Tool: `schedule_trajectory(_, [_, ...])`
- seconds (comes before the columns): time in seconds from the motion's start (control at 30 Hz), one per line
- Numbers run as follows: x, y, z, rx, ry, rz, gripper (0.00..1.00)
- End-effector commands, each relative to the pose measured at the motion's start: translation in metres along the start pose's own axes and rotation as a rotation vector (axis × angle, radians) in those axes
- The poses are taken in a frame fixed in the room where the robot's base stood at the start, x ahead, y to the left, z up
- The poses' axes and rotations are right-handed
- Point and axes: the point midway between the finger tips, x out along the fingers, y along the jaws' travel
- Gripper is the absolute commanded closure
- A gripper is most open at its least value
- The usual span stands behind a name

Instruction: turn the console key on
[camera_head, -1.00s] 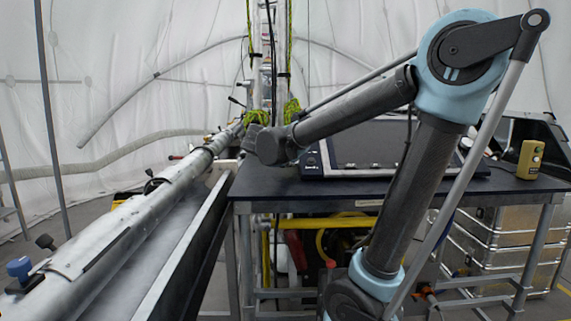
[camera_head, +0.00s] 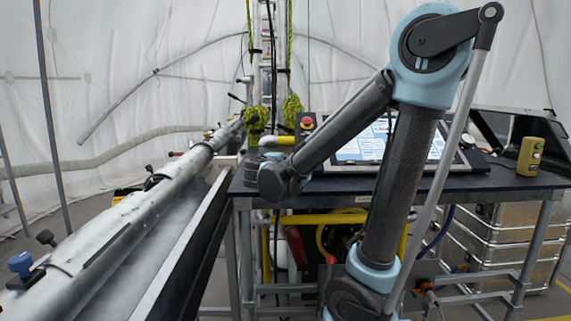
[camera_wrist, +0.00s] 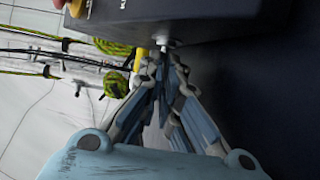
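The console (camera_head: 328,186) stands on the dark table, with its screen (camera_head: 366,146) lit white and blue. In the wrist view its dark box (camera_wrist: 215,18) fills the top. A small pale key (camera_wrist: 165,44) sticks out of the box's side. My gripper (camera_wrist: 163,66) has its fingers drawn together at the key, which shows between and just past the tips. In the head view my wrist hangs at the console's left front, and the key and fingertips are hidden behind it.
A red stop button (camera_head: 307,122) sits at the console's left. A yellow handheld box (camera_head: 529,156) stands at the table's right end. A long metal tube (camera_head: 120,232) over a frosty trough runs along the left. Green rope coils (camera_head: 292,107) hang behind.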

Motion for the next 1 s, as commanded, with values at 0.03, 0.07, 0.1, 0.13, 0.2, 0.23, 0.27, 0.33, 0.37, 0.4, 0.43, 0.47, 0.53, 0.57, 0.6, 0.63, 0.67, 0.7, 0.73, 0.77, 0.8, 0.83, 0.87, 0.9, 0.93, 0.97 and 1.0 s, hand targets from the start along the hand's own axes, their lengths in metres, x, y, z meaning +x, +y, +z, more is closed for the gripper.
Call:
schedule_trajectory(0.03, [0.0,-0.002,0.002,0.002,-0.004,-0.004,1.0])
schedule_trajectory(0.07, [0.0,-0.002,0.002,0.002,-0.004,-0.004,1.0])
schedule_trajectory(0.1, [0.0,-0.002,0.002,0.002,-0.004,-0.004,1.0])
schedule_trajectory(0.13, [0.0,-0.002,0.002,0.002,-0.004,-0.004,1.0])
schedule_trajectory(0.2, [0.0,-0.002,0.002,0.002,-0.004,-0.005,1.0])
schedule_trajectory(0.23, [0.0,-0.002,0.002,0.002,-0.004,-0.005,1.0])
schedule_trajectory(0.27, [0.0,-0.002,0.002,0.002,-0.004,-0.005,1.0])
schedule_trajectory(0.33, [0.0,-0.002,0.002,0.002,-0.004,-0.005,0.81])
schedule_trajectory(0.37, [0.0,-0.002,0.002,0.002,-0.004,-0.005,0.76])
schedule_trajectory(0.4, [0.0,-0.002,0.002,0.002,-0.003,-0.005,0.76])
schedule_trajectory(0.43, [0.0,-0.002,0.002,0.001,-0.003,-0.004,0.76])
schedule_trajectory(0.47, [0.0,-0.002,0.002,0.001,-0.003,-0.004,0.76])
schedule_trajectory(0.53, [0.0,-0.001,0.001,0.001,-0.002,-0.004,0.76])
schedule_trajectory(0.57, [0.0,-0.001,0.001,0.001,-0.002,-0.003,0.76])
schedule_trajectory(0.6, [0.0,-0.001,0.001,0.001,-0.002,-0.003,0.76])
schedule_trajectory(0.63, [0.0,-0.001,0.001,0.001,-0.002,-0.003,0.76])
schedule_trajectory(0.67, [0.0,-0.001,0.001,0.001,-0.002,-0.003,0.76])
schedule_trajectory(0.7, [-0.001,-0.001,0.001,0.001,-0.001,-0.003,0.76])
schedule_trajectory(0.73, [-0.001,-0.001,0.001,0.001,-0.001,-0.003,0.76])
schedule_trajectory(0.77, [-0.002,-0.001,0.001,0.0,-0.001,-0.003,0.76])
schedule_trajectory(0.8, [-0.004,-0.001,0.001,0.0,0.0,-0.003,0.76])
schedule_trajectory(0.83, [-0.006,-0.001,0.0,0.0,0.001,-0.003,0.76])
schedule_trajectory(0.87, [-0.008,-0.001,0.0,0.0,0.002,-0.002,0.76])
schedule_trajectory(0.9, [-0.012,-0.001,0.0,0.0,0.002,-0.002,0.76])
schedule_trajectory(0.93, [-0.015,-0.001,0.0,0.0,0.001,-0.002,0.76])
schedule_trajectory(0.97, [-0.018,-0.001,0.0,0.0,0.002,-0.002,0.76])
schedule_trajectory(1.0, [-0.023,-0.001,-0.001,0.0,0.003,-0.002,0.76])
